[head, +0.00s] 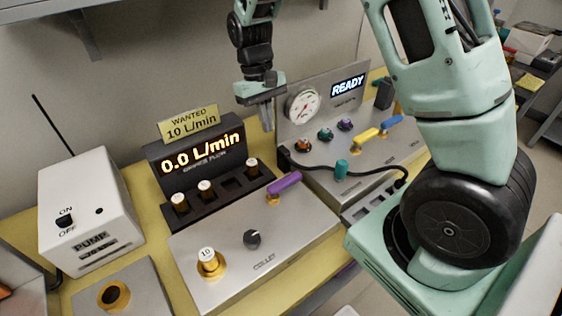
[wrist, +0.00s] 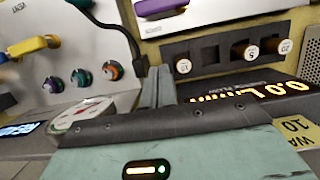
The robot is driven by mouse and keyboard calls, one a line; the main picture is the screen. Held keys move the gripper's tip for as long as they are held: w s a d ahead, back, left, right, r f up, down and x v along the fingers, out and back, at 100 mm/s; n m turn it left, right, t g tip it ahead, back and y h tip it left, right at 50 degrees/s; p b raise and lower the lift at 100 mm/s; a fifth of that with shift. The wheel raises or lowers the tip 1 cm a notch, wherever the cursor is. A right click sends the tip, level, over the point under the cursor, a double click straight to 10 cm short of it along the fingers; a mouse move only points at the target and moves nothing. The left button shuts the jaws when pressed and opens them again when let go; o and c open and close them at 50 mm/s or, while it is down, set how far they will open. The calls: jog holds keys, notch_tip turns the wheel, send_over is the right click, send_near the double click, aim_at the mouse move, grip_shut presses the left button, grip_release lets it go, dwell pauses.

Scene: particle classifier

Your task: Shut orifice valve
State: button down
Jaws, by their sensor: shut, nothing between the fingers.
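A purple valve handle (head: 284,184) sits at the upper right of the collet panel (head: 205,272), lying diagonally. Part of it shows at the top of the wrist view (wrist: 160,8). A yellow lever (head: 367,134) and a blue lever (head: 391,122) are on the grey panel at right. No label naming the orifice valve is readable. My gripper (head: 267,118) is shut and empty, pointing down beside the gauge, above and behind the purple handle. Its fingers (wrist: 158,88) also show in the wrist view, clear of the handle.
The flow display (head: 202,151) reads 0.0 L/min; a sign (head: 190,123) says wanted 10 L/min. A round gauge (head: 303,104), small knobs and a black hose (head: 375,171) are close by. A white pump box (head: 85,215) stands left.

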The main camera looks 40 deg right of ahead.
aim_at(285, 185)
jog(key=s+f, duration=0.1)
jog(key=f, duration=0.2)
jog(key=s+f+p, duration=0.1)
jog(key=s+f, duration=0.1)
jog(key=f, duration=0.1)
jog(key=s+f+p, duration=0.1)
jog(key=s+f, duration=0.1)
jog(key=f, duration=0.1)
jog(key=shift+s+f, duration=0.2)
jog(key=shift+s, duration=0.05)
jog(key=shift+s+f+p, duration=0.15)
jog(key=shift+s+p, duration=0.15)
jog(key=shift+s, duration=0.25)
